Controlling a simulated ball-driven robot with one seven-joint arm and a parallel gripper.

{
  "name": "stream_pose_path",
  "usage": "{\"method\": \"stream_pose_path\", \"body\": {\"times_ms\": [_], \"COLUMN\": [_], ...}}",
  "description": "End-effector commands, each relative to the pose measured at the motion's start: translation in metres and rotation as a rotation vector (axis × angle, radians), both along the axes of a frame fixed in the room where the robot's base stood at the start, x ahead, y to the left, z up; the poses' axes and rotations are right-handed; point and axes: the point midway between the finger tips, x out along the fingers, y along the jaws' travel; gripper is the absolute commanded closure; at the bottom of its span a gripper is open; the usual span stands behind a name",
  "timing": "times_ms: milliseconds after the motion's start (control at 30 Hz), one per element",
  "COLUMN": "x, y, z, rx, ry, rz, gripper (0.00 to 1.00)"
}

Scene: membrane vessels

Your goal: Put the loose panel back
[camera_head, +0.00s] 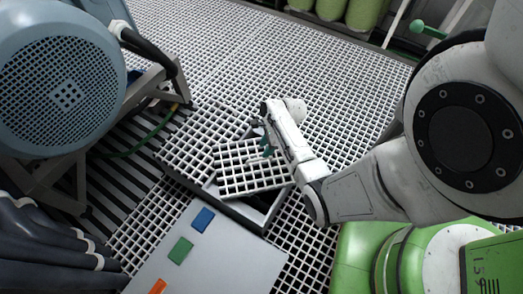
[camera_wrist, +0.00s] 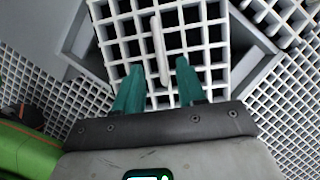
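The loose panel (camera_head: 240,180) is a square white grating. It lies askew over a grey-framed floor opening (camera_head: 247,214), leaving the frame's front and right parts uncovered. In the wrist view the panel (camera_wrist: 200,60) fills the upper middle, with a thin white bar (camera_wrist: 158,45) standing out along it. My gripper (camera_head: 266,148) is over the panel's far right part. In the wrist view its teal fingers (camera_wrist: 157,75) are apart, one on each side of the bar, with gaps between. Whether the fingertips touch the grating is unclear.
A grey plate (camera_head: 205,255) with blue, green and orange patches is in front of the opening. A large blue-grey vessel (camera_head: 60,75) on a stand is at left, with dark pipes (camera_head: 45,245) below. White grating floor (camera_head: 270,55) is clear beyond.

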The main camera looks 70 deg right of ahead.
Motion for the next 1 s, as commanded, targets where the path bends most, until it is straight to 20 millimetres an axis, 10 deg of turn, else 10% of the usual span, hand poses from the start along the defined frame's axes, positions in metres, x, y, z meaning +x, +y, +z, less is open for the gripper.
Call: {"method": "stream_pose_path", "body": {"times_ms": [500, 1000], "x": [-0.018, -0.010], "y": [-0.003, 0.162], "z": [0.059, 0.130], "rx": [-0.019, -0.428], "ry": [0.002, -0.057], "rz": [0.064, 1.559], "gripper": [0.60, 0.60]}}
